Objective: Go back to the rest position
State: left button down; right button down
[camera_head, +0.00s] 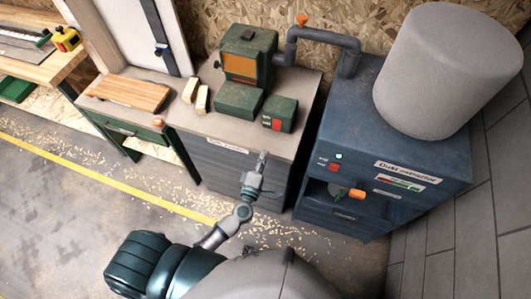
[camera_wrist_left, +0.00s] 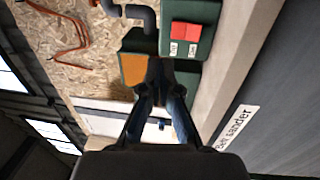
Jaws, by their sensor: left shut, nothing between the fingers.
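My left gripper (camera_head: 262,158) is shut and empty, raised in front of the belt sander cabinet (camera_head: 225,168). In the left wrist view its two dark fingers (camera_wrist_left: 160,68) come together at the tips, with nothing between them. They overlap the green sander (camera_head: 240,62) in that view, but I see no contact. My right gripper is in neither view.
The blue dust extractor (camera_head: 345,120) with its grey drum (camera_head: 440,70) stands to the right, joined to the sander by a pipe (camera_head: 325,36). A wooden board (camera_head: 130,92) lies on the bench at left. Shavings litter the open floor (camera_head: 60,200).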

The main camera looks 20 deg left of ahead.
pick_arm(q)
jog(key=shift+w+a, duration=0.1)
jog(key=shift+a, duration=0.15)
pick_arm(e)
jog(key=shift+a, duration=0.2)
pick_arm(q)
jog(key=shift+a+f, duration=0.1)
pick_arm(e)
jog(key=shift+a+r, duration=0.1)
